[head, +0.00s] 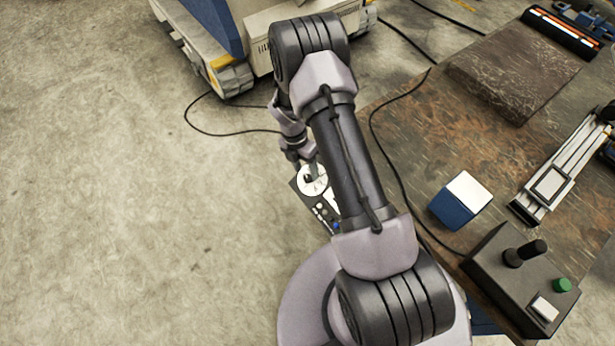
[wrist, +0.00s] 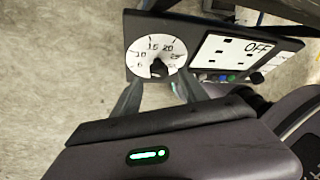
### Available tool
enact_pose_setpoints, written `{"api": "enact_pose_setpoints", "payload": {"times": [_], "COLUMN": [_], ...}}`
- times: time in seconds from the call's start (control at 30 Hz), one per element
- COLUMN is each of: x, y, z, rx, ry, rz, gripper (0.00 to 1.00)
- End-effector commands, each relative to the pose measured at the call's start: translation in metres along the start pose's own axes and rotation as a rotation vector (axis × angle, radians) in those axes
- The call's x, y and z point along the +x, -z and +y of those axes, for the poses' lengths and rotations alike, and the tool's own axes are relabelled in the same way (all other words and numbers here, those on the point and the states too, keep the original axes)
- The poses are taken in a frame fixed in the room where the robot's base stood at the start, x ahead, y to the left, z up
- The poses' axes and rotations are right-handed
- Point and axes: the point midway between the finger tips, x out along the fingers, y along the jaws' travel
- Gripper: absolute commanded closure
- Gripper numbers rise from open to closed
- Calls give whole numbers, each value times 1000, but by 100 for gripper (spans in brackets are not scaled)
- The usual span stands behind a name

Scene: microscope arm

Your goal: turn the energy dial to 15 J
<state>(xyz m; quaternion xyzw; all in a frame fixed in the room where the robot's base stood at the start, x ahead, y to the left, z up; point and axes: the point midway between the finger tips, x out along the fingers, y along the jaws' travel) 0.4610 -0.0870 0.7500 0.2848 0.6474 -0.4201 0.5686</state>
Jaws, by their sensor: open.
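The energy dial (wrist: 155,57) shows in the wrist view as a white round face on a dark panel, with 15 near its top and 20 to the right of that. A dark knob (wrist: 158,68) sits low on the face; I cannot tell which number it points at. My gripper (wrist: 158,80) is open, with one finger on each side of the knob's lower part; I cannot tell whether they touch it. In the head view the dial (head: 312,179) lies beside the table, with my gripper (head: 306,168) over it, partly hidden by my arm.
The table (head: 415,130) carries a blue-and-white block (head: 461,199), a control box (head: 520,277) and a dark slab (head: 512,72). Cables cross the floor. Floor on the left is clear.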

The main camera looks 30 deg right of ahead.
Motion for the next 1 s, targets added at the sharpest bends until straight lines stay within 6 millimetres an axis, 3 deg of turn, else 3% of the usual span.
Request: {"api": "enact_pose_setpoints", "payload": {"times": [0.03, 0.2, 0.5, 0.53, 0.8, 1.0], "x": [13, 31, 34, 34, 34, 34], "y": [0, 0, 0, 0, 0, 0], "z": [0, 0, 0, 0, 0, 0], "rx": [-1, 1, 1, 1, 1, 8], "ry": [0, -1, -1, -1, -1, -6], "rz": [1, 0, 0, -1, -1, -1], "gripper": [49, 49, 49, 51, 100, 100]}}
